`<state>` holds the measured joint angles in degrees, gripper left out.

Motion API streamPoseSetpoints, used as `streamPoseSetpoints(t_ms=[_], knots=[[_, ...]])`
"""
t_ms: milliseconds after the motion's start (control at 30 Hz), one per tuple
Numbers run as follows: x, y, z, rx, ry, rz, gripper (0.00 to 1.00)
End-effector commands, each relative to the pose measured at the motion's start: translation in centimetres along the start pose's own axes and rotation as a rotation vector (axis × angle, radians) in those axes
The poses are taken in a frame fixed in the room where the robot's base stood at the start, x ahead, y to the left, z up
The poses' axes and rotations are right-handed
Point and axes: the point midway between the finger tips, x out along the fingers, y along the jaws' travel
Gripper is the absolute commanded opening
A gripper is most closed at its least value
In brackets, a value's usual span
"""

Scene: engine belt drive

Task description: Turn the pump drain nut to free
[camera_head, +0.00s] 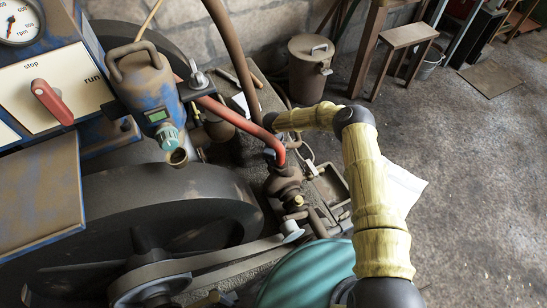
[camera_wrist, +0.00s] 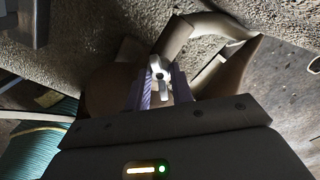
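In the wrist view, a small pale metal fitting with a round hollow end (camera_wrist: 160,68), which looks like the drain nut, sits at the end of a brownish pipe stub. My gripper (camera_wrist: 163,88) faces it with its two ridged fingers apart, one on each side of the fitting. I see no clear contact, and the depth between tips and fitting is hard to judge. In the head view, the rusty pump body (camera_head: 284,185) stands below the red pipe, with a small brass-coloured fitting (camera_head: 297,201) on it. My gripper is not clearly visible there.
The large flywheel (camera_head: 130,205) and belt (camera_head: 220,257) lie to the left. A teal ribbed cylinder (camera_head: 305,275) is in front. A lidded can (camera_head: 308,72) and wooden stool (camera_head: 408,36) stand behind. Floor to the right is open.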

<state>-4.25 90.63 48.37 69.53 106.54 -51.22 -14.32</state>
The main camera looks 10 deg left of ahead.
Motion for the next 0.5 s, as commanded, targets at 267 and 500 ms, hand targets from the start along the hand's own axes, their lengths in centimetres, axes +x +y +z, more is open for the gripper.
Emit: streamPoseSetpoints(t_ms=[267,500], knots=[[0.01,-0.01,-0.01,0.001,0.0,0.0,0.43],[0.02,0.01,-0.01,0.03,0.001,0.0,0.43]])
